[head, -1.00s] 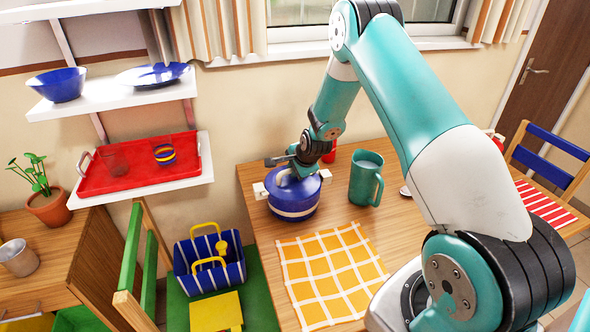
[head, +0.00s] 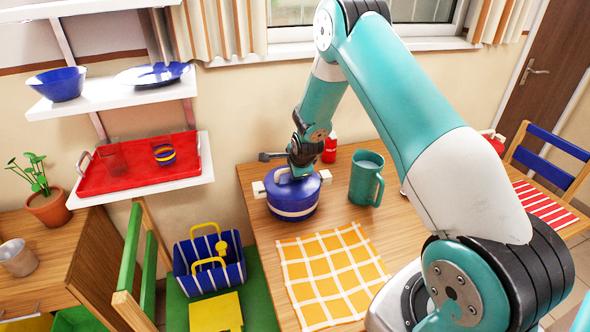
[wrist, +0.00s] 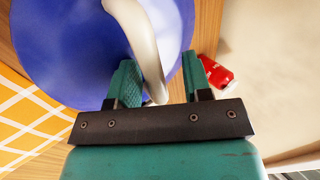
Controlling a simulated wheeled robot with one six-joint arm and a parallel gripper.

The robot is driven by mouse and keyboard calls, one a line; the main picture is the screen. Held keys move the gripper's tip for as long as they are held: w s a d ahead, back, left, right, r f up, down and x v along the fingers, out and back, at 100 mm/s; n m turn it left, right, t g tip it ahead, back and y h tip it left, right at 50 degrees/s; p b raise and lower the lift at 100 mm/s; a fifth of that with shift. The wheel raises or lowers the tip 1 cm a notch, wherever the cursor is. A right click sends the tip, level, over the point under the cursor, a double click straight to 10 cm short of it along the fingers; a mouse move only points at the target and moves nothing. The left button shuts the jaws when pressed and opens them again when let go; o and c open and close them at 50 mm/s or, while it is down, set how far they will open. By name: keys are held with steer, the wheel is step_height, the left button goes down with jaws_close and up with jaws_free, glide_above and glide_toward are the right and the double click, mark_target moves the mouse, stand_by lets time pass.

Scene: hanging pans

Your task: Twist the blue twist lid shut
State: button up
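The blue twist lid (head: 312,180) sits on top of a round blue pot (head: 292,208) with a white band, near the table's far left corner. In the wrist view the lid (wrist: 60,45) is a large blue disc with a curved white handle (wrist: 140,30) across it. My gripper (wrist: 160,80) has its two green fingers apart, one on each side of the handle. The left finger is close to the handle and a gap shows at the right finger. In the head view my gripper (head: 297,172) is over the lid, its fingers largely hidden.
A green mug (head: 366,180) stands right of the pot, and a red bottle (head: 329,150) stands behind it. A yellow checked cloth (head: 330,275) lies in front. A shelf with a red tray (head: 140,165) is at the left wall.

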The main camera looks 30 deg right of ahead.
steer(key=shift+s+f, duration=0.1)
steer(key=b+v, duration=0.2)
steer(key=v, duration=1.5)
steer(key=shift+r+b, duration=0.3)
steer(key=shift+b, duration=0.05)
steer(key=s+a+r+n+g+y, duration=0.2)
steer(key=s+a+r+n, duration=0.1)
steer(key=s+a+n, duration=0.45)
steer(key=s+a+r+n+g+y, duration=0.1)
steer(key=s+a+r+n+y, duration=0.3)
steer(key=a+n, duration=0.55)
steer(key=s+a+r+n+g, duration=0.1)
steer(key=s+a+n, duration=0.2)
steer(key=s+n, duration=0.2)
steer(key=s+a+r+n+g, duration=0.2)
steer(key=s+a+n, duration=0.2)
steer(key=s, duration=0.6)
steer(key=n, duration=0.2)
steer(key=shift+s+a+n+g, duration=0.2)
steer(key=shift+s+n+g, duration=0.1)
steer(key=shift+s, duration=0.05)
steer(key=shift+c, duration=0.4)
